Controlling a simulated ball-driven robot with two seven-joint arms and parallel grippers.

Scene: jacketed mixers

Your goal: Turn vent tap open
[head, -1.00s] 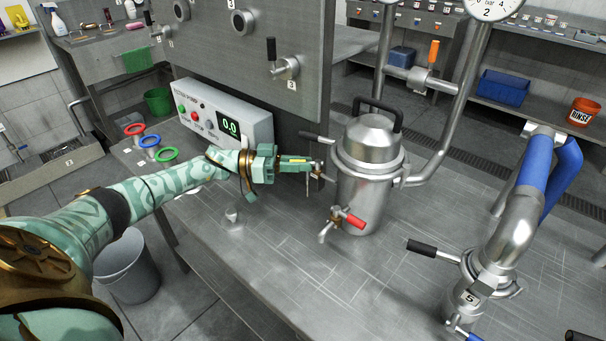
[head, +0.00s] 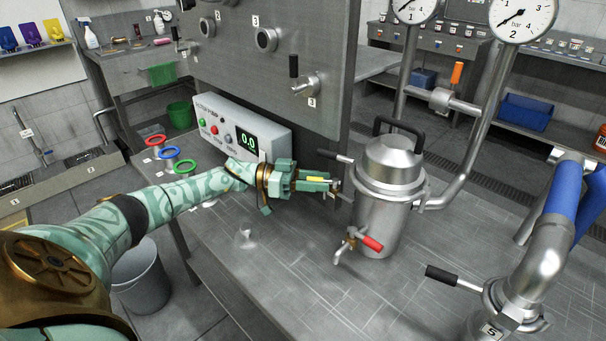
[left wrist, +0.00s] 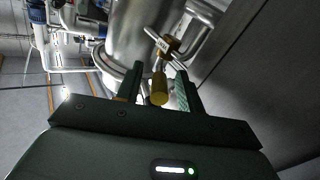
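The vent tap with a yellow handle (left wrist: 159,86) sits on the side of the steel vessel (left wrist: 135,35) in the left wrist view. In the head view the vessel (head: 383,215) stands upright on the bench, with the tap on its left side, mostly hidden by my fingers. My left gripper (head: 334,186) is at that side. In the left wrist view its two fingers (left wrist: 158,90) stand on either side of the yellow handle, with visible gaps, so they are open around it. My right gripper is not in view.
A red-handled tap (head: 371,243) is low on the vessel's front. A black-handled lever (head: 333,155) is at its upper left. The control box (head: 240,130) stands behind my left arm. A large pipe valve (head: 500,300) is at the right.

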